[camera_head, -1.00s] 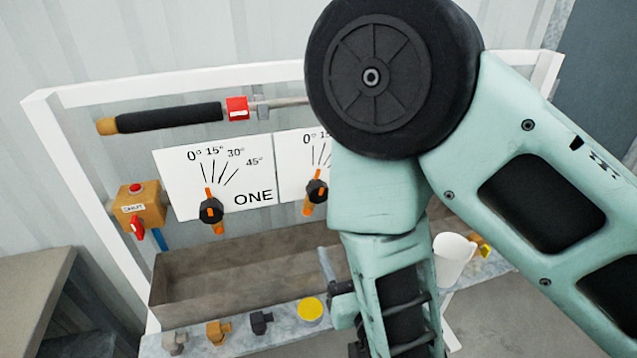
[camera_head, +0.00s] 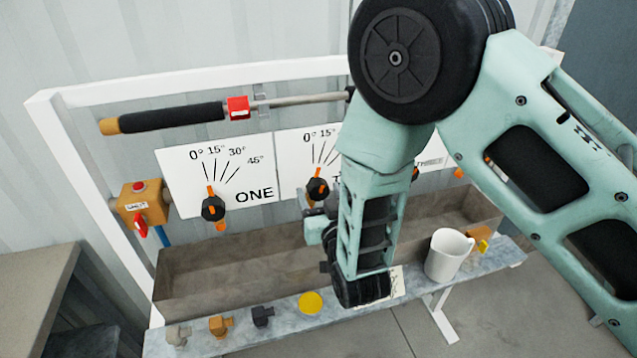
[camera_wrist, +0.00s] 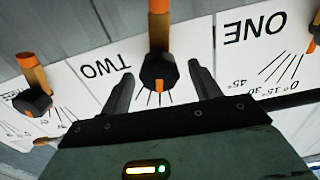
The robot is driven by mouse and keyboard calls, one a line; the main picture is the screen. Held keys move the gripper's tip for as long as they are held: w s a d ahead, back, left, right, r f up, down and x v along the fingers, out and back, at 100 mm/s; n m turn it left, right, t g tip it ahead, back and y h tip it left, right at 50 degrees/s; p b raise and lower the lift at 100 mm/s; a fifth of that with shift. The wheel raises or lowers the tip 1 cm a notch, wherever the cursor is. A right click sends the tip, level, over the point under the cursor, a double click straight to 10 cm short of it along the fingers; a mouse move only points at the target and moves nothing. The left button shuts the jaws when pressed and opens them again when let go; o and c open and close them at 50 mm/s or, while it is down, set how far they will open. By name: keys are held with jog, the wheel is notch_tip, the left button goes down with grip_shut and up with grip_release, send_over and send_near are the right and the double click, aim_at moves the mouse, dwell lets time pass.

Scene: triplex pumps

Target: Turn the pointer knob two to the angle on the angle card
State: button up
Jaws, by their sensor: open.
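Pointer knob two (camera_head: 317,188) is a black knob with an orange pointer on the white panel marked TWO. In the wrist view the knob (camera_wrist: 158,72) shows upside down, its pointer tip near the fan of angle lines. My gripper (camera_wrist: 161,72) is open, with one finger on each side of the knob; I cannot tell whether either touches it. In the head view my arm hides much of panel TWO. A white card (camera_head: 397,282) with dark marks, likely the angle card, lies on the bench ledge, partly behind my arm; I cannot read it.
Knob one (camera_head: 213,208) is to the left, its panel marked ONE. A grey trough (camera_head: 215,270) runs below the panels. On the ledge are pipe fittings (camera_head: 221,326), a yellow disc (camera_head: 310,303) and a white mug (camera_head: 448,255). An orange box (camera_head: 142,204) is at far left.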

jog(key=shift+x, duration=1.05)
grip_shut()
jog(key=shift+d+f+m+b, duration=0.1)
jog(key=shift+f+m+b, duration=0.15)
jog(key=shift+m+b, duration=0.95)
jog(key=shift+b, duration=0.6)
jog(key=shift+r+m, duration=0.2)
jog(key=shift+m, duration=0.1)
